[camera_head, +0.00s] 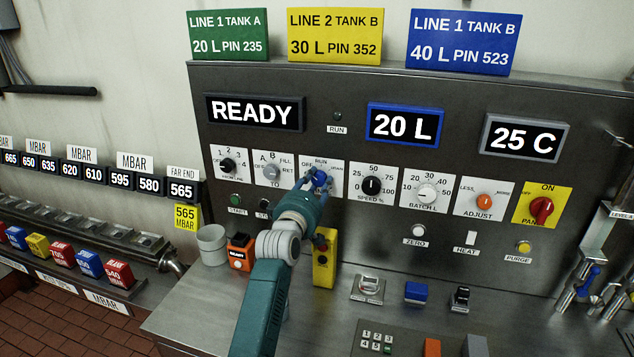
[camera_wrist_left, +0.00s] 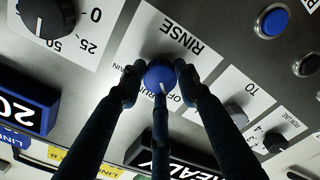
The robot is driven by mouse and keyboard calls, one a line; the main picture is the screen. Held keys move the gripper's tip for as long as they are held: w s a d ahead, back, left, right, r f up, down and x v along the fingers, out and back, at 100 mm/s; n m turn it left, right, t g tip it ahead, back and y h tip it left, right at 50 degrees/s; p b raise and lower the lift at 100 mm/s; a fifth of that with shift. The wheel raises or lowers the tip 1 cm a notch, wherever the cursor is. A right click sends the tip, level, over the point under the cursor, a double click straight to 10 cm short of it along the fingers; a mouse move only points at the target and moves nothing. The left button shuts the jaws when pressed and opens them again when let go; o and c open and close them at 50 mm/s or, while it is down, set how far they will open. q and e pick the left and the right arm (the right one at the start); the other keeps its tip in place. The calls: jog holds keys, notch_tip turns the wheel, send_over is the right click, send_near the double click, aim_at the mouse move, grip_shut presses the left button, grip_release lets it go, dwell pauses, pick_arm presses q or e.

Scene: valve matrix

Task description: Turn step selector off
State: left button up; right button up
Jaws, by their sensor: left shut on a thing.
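The selector knob (camera_head: 320,178), blue in the wrist view (camera_wrist_left: 160,76), sits on a white plate (camera_wrist_left: 180,28) marked OFF, RUN and RINSE on the steel control panel. My left gripper (camera_head: 317,183) is shut on this knob, its dark fingers (camera_wrist_left: 160,82) around the knob's rim. In the wrist view the plate's lettering is upside down and the knob's white mark points down towards the OFF and RUN lettering, partly hidden by a finger. I cannot tell exactly which word it meets. My right gripper is not in view.
Other knobs flank it: a grey one (camera_head: 272,171) to the left and the black SPEED knob (camera_head: 371,186) to the right. Above is a READY display (camera_head: 254,112). A yellow box (camera_head: 324,262) and an orange box (camera_head: 240,250) stand on the steel counter below, near my forearm.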

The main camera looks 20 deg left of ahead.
pick_arm(q)
jog(key=shift+d+f, duration=0.1)
jog(key=shift+f, duration=0.3)
jog(key=o, duration=1)
jog(key=shift+o, duration=0.7)
jog(key=shift+r, duration=0.25)
jog(key=s+d, duration=0.1)
jog(key=s, duration=1.1)
jog(key=shift+d, duration=0.35)
jog(key=shift+f, duration=0.1)
